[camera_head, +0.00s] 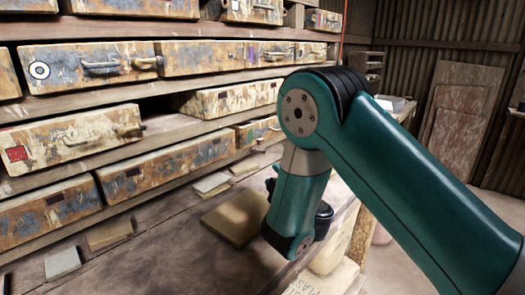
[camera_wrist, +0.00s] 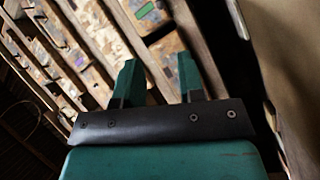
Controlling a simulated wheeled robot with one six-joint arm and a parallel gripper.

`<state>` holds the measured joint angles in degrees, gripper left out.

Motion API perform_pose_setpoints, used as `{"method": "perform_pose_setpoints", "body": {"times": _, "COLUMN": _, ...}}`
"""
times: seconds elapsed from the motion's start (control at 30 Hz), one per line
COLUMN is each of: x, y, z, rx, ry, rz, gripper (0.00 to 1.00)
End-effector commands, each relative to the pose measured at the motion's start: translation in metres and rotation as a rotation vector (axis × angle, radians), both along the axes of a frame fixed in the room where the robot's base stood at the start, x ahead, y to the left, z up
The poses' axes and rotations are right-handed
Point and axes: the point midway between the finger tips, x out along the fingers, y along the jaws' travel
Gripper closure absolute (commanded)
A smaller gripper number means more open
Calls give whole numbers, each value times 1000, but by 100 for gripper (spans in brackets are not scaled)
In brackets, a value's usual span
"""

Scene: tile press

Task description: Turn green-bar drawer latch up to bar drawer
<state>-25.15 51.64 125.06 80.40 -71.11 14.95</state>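In the wrist view, a small green bar mark (camera_wrist: 145,10) shows on a worn drawer front at the top edge. I cannot make out a latch on that drawer. My gripper (camera_wrist: 158,60) has its two teal fingers apart with nothing between them. It points toward the drawer racks, and the fingers appear clear of the drawer fronts. In the head view my arm covers part of the scene and hides the fingers. I cannot pick out the green bar mark there.
Shelves of worn drawers fill the left, including one with a ring mark (camera_head: 39,70) and one with a red mark (camera_head: 16,153). Flat tiles, one a tan slab (camera_head: 235,217), lie on the wooden bench (camera_head: 165,262). Open floor (camera_head: 497,205) shows at right.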

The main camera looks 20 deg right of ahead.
Motion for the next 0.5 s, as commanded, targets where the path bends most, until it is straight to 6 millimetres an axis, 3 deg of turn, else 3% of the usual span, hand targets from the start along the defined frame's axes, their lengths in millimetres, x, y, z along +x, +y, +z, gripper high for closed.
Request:
{"method": "perform_pose_setpoints", "body": {"times": 0.13, "x": 12, "y": 0, "z": 8, "rx": -1, "ry": 2, "rz": -3, "gripper": 64}}
{"method": "perform_pose_setpoints", "body": {"times": 0.5, "x": 48, "y": 3, "z": 9, "rx": 2, "ry": 2, "rz": -6, "gripper": 64}}
